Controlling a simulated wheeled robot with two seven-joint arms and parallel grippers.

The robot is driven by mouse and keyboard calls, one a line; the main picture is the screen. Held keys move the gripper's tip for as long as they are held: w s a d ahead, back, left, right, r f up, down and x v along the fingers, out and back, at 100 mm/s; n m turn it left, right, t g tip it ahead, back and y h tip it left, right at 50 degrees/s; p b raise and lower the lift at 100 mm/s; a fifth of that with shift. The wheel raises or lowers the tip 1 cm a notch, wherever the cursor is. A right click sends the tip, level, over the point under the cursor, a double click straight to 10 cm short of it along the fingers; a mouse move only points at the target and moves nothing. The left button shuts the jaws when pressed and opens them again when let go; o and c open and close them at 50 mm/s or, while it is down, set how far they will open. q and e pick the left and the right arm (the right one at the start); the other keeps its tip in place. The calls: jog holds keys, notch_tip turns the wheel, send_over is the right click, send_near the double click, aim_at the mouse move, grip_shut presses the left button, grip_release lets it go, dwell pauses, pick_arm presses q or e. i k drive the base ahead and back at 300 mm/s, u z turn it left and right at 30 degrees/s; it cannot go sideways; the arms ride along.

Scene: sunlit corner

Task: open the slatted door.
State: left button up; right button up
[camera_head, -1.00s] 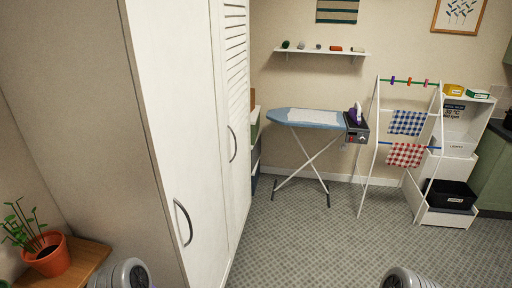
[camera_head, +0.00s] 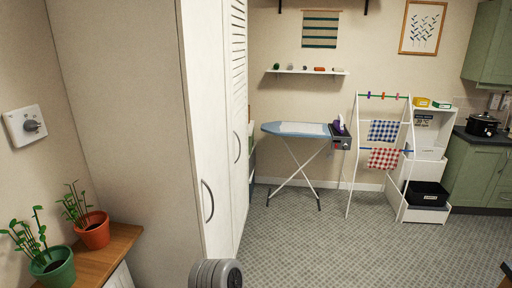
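The slatted door (camera_head: 238,120) is white with slats in its upper part and a curved grey handle (camera_head: 237,147). It stands beyond a plain white door (camera_head: 208,130) that has its own curved handle (camera_head: 207,201). Both doors look shut and are seen at a steep angle, left of the picture's middle. A rounded grey part of my own arm shows at the bottom edge, in front of the plain door. Neither gripper's fingers are in view.
An ironing board (camera_head: 297,130) with a purple iron stands against the back wall, right of the doors. A drying rack (camera_head: 381,150) stands farther right. Potted plants (camera_head: 92,230) sit on a wooden top at the lower left. The grey tiled floor (camera_head: 330,245) is clear.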

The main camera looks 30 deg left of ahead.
aim_at(238, 10)
jog(key=z, duration=0.1)
jog(key=i, duration=1.9)
jog(key=u, duration=1.4)
jog(key=i, duration=1.1)
jog(key=u, duration=1.15)
